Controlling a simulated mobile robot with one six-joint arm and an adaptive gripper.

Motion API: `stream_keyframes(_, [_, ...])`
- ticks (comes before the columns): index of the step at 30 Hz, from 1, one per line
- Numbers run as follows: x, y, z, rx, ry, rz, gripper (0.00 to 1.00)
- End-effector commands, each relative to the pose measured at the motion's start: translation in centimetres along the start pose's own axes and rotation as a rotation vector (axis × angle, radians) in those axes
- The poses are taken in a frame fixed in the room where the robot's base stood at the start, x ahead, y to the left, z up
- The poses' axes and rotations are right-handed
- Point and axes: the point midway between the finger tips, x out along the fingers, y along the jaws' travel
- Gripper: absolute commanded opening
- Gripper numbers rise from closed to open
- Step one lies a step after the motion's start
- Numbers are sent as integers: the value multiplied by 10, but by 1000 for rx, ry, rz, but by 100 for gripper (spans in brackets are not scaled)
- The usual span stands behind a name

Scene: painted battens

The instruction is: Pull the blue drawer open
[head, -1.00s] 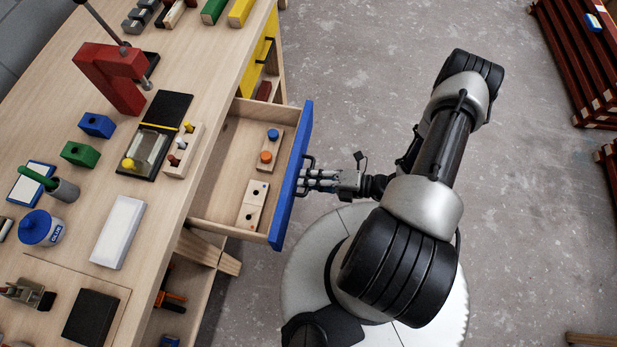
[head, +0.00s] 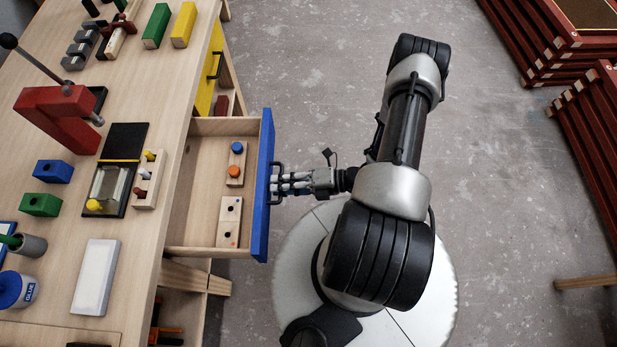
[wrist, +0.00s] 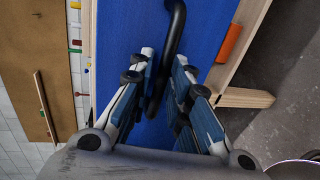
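The blue drawer (head: 264,185) stands well out from the workbench, with its wooden inside open to view. Its front fills much of the wrist view (wrist: 112,45). The black bar handle (head: 276,168) is on the outer face of that front. My gripper (head: 284,184) is at the handle from the right. The lower part of the handle is partly hidden between the fingers.
Small wooden blocks with orange and blue knobs (head: 235,165) lie in the drawer. Dark red slatted stacks (head: 540,45) stand at the right; the floor between is clear.

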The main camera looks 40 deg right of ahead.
Motion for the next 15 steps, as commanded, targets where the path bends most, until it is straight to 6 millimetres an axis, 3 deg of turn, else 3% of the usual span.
stream_keyframes(15, [-98,0,1,-3,-6,-1,18])
